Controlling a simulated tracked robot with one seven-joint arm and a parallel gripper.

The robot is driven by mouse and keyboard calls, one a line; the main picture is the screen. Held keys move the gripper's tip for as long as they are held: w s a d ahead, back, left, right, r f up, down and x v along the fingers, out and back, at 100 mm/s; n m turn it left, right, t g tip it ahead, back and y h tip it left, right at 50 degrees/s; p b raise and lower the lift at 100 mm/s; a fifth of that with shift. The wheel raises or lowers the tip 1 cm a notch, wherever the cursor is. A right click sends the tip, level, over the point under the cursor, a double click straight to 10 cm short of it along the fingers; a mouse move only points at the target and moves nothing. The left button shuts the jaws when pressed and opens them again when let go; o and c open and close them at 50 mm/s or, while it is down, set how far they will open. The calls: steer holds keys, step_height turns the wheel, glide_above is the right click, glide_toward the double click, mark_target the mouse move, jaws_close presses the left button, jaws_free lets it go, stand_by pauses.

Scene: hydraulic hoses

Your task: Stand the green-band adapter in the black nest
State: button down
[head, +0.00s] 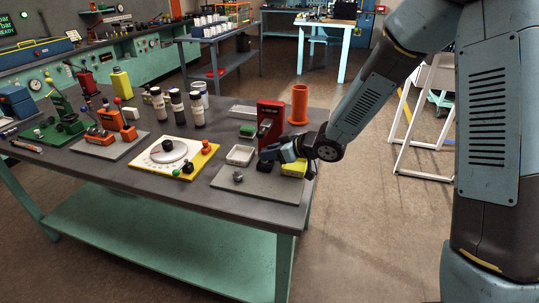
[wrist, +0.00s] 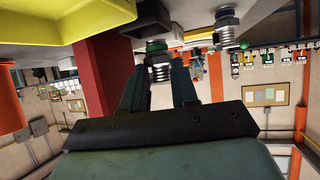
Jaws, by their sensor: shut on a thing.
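My gripper (head: 278,155) is low over the grey mat at the right end of the bench. In the wrist view, which looks upside down, its two fingers (wrist: 158,78) are shut on the green-band adapter (wrist: 158,58), a metal fitting with a green ring. The adapter is hidden by my gripper in the head view. The black nest (head: 265,166) is a small dark block on the mat, just below and left of my gripper. In the wrist view, a dark block (wrist: 148,22) lies beyond the adapter's green end. I cannot tell whether they touch.
A red post (head: 270,120) stands close behind my gripper, with a yellow block (head: 295,168) to the right. A white tray (head: 240,155) is left. Another metal fitting (head: 238,177) stands on the mat's front. An orange cylinder (head: 299,104) stands behind. The mat's front is mostly clear.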

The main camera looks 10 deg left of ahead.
steer(key=shift+w, duration=0.4)
steer(key=shift+f, duration=1.3)
steer(key=c, duration=0.8)
jaws_free()
steer(key=shift+d, duration=0.1)
steer(key=v, duration=1.3)
steer(key=shift+d, duration=0.35)
